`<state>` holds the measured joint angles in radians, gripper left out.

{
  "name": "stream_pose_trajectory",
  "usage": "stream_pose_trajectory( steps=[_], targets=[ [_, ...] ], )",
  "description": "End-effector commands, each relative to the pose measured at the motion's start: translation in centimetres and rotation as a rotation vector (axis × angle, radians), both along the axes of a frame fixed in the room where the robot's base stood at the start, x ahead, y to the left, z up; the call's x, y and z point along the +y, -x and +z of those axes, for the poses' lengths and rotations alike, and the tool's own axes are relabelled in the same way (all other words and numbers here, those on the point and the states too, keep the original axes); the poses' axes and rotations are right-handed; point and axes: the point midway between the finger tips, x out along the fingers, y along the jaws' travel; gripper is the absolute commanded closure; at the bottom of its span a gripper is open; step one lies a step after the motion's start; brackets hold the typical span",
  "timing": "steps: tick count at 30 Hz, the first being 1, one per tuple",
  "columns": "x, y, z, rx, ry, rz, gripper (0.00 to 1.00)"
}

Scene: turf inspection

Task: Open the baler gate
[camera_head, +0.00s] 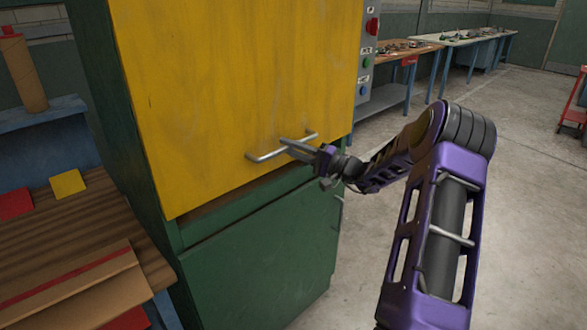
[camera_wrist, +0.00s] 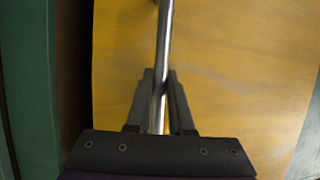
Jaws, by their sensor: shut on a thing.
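The baler gate (camera_head: 240,80) is a large scuffed yellow panel on the upper front of a green machine; it also fills most of the wrist view (camera_wrist: 235,75). Its metal bar handle (camera_head: 265,156) runs along the lower part of the gate. My gripper (camera_head: 287,146) is shut on the handle near its middle, reaching in from the right. In the wrist view the handle (camera_wrist: 164,40) runs between my two dark fingers. The gate's lower edge stands out a little over the green lower cabinet (camera_head: 262,255), with a dark gap beneath it.
A control panel with red, green and blue buttons (camera_head: 367,62) is right of the gate. A wooden bench (camera_head: 85,245) with cardboard stands at left. Workbenches (camera_head: 400,50) line the back. A red cart (camera_head: 575,110) is far right. The concrete floor (camera_head: 530,190) at right is clear.

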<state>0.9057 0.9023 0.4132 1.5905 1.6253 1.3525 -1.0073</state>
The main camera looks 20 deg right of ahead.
Motion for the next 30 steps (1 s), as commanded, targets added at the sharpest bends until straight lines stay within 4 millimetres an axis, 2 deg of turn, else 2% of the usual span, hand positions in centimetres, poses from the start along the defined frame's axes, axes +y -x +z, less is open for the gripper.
stream_pose_trajectory(
  steps=[1,3,18,24,30],
  targets=[
    [-0.1,-0.3,2.2,-0.007,0.004,-0.001,1.0],
    [-0.1,-0.6,4.8,-0.008,0.005,0.0,1.0],
    [0.0,-0.6,22.4,-0.006,0.004,0.001,1.0],
    [0.0,-0.6,27.7,-0.004,0.003,0.0,1.0],
    [0.0,-0.6,31.0,-0.003,0.001,0.0,1.0]
  ],
)
